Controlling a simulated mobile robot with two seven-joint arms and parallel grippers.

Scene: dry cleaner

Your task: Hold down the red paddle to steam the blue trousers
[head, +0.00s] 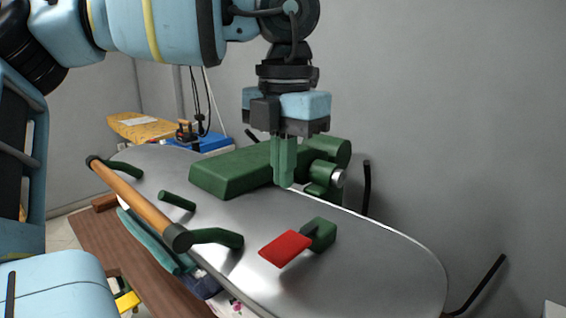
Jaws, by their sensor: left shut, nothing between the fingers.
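The red paddle (285,248) sits on a green mount near the right part of a shiny metal pressing board (390,262). My left gripper (284,186) points down with its green fingers shut and empty. In the picture it is above and behind the paddle, in front of a green machine part (235,172), and apart from the paddle. No blue trousers can be made out for certain; teal cloth (155,240) hangs below the board's left edge. My right gripper is not in view.
A wooden bar (135,198) on green brackets runs along the board's left edge. Dark curved rods rise behind the board. The board's right end is bare.

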